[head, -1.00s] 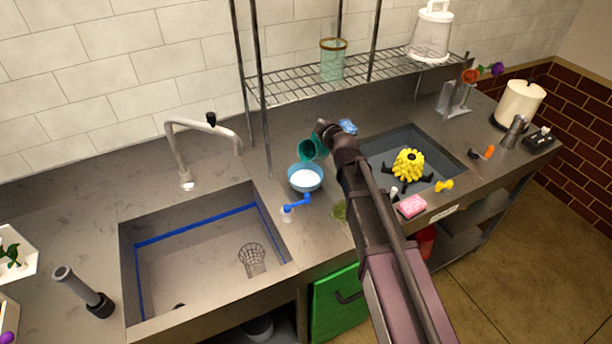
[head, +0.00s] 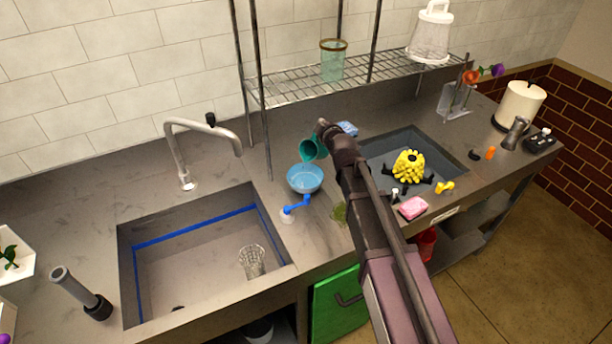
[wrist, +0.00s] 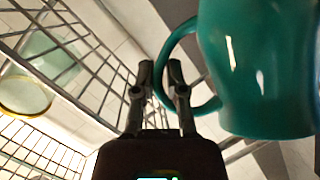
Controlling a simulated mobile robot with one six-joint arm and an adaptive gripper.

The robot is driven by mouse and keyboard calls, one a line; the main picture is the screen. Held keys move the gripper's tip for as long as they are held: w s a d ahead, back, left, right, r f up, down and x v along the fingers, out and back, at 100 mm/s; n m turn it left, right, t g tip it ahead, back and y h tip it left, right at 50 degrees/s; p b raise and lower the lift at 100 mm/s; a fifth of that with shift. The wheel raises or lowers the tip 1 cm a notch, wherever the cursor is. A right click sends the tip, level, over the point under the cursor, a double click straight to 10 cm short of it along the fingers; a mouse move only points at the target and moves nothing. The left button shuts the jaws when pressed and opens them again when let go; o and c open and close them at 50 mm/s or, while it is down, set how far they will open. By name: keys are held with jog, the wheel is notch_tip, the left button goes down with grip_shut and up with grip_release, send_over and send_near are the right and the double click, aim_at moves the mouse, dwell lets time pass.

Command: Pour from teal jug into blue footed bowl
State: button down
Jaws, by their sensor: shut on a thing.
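The teal jug (head: 310,148) is tilted in the air, its mouth turned down and left over the back right of the blue bowl (head: 304,180). My gripper (head: 326,130) is shut on the jug's handle. In the wrist view the jug (wrist: 255,70) fills the upper right, and its looped handle passes at the fingertips (wrist: 161,80). The bowl stands upright on the counter and its inside looks light blue. I cannot make out a stream between jug and bowl. The bowl's foot is hidden from above.
A blue-handled piece (head: 297,207) lies just in front of the bowl. The left sink (head: 200,260) holds a wire or glass cup (head: 252,262). The wire shelf (head: 350,80) rises behind the jug.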

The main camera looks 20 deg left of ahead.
jog(key=shift+w+r, duration=0.1)
jog(key=shift+w, duration=0.7)
jog(key=shift+s+r+t, duration=0.15)
jog(key=shift+r+t, duration=0.05)
jog(key=shift+t, duration=0.1)
dwell(0.8)
jog(key=shift+w+f, duration=0.15)
jog(key=shift+w, duration=0.25)
jog(key=shift+w+r+g+p, duration=0.3)
jog(key=shift+g+p, duration=0.3)
jog(key=shift+p, duration=0.15)
jog(key=shift+w+m+g+p, duration=0.3)
jog(key=shift+m+g+p, duration=0.1)
jog(key=shift+p, duration=0.1)
jog(key=shift+w+d, duration=0.1)
jog(key=shift+f+g, duration=0.3)
